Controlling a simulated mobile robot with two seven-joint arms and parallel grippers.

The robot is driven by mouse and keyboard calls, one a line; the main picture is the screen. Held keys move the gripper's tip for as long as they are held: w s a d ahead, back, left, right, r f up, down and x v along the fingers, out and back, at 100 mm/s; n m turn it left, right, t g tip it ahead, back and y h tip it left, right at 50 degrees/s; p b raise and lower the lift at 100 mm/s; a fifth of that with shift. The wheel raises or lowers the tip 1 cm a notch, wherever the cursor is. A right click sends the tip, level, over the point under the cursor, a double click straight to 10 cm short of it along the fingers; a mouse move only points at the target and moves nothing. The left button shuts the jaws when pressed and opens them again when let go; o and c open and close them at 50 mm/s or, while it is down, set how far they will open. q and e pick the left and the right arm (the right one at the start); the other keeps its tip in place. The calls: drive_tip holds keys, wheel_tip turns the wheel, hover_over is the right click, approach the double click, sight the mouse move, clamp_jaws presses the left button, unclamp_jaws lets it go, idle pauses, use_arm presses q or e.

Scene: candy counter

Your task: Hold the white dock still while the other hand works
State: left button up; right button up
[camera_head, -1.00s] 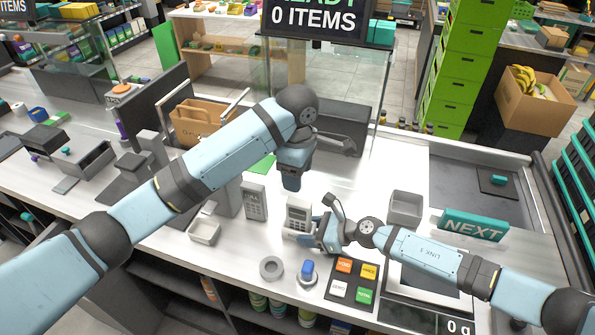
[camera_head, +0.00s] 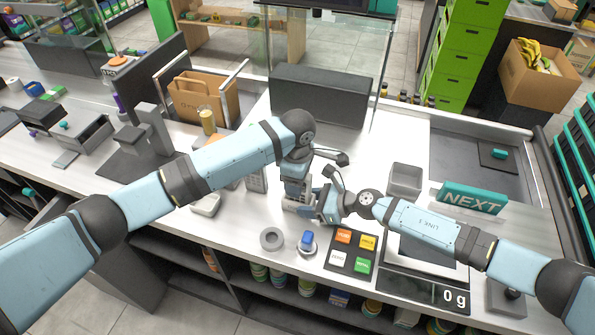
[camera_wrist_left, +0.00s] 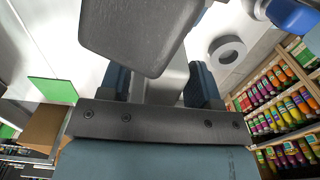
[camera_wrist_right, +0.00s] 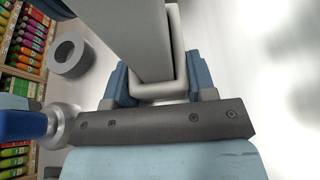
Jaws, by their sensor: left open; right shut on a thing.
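The white dock (camera_head: 293,205) stands on the counter in the middle of the head view, mostly hidden behind my grippers. My right gripper (camera_head: 318,207) is shut on it from the right. In the right wrist view the white dock (camera_wrist_right: 158,92) sits between both fingers. My left gripper (camera_head: 296,188) is open and points down right above the dock. In the left wrist view its fingers (camera_wrist_left: 160,84) stand apart, with a grey body between and in front of them. The handheld device seen in the dock earlier is now largely covered, and I cannot tell if the left fingers touch it.
A grey ring (camera_head: 271,239) and a blue-topped stand (camera_head: 306,242) lie in front of the dock. A coloured button pad (camera_head: 352,250) is to their right.

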use_arm(q)
drive_tip(key=shift+c, duration=0.2)
drive_tip(key=c, duration=1)
drive_tip(key=shift+r, duration=0.75)
drive_tip(key=shift+r, duration=2)
use_arm(e)
drive_tip(key=o, duration=1.1)
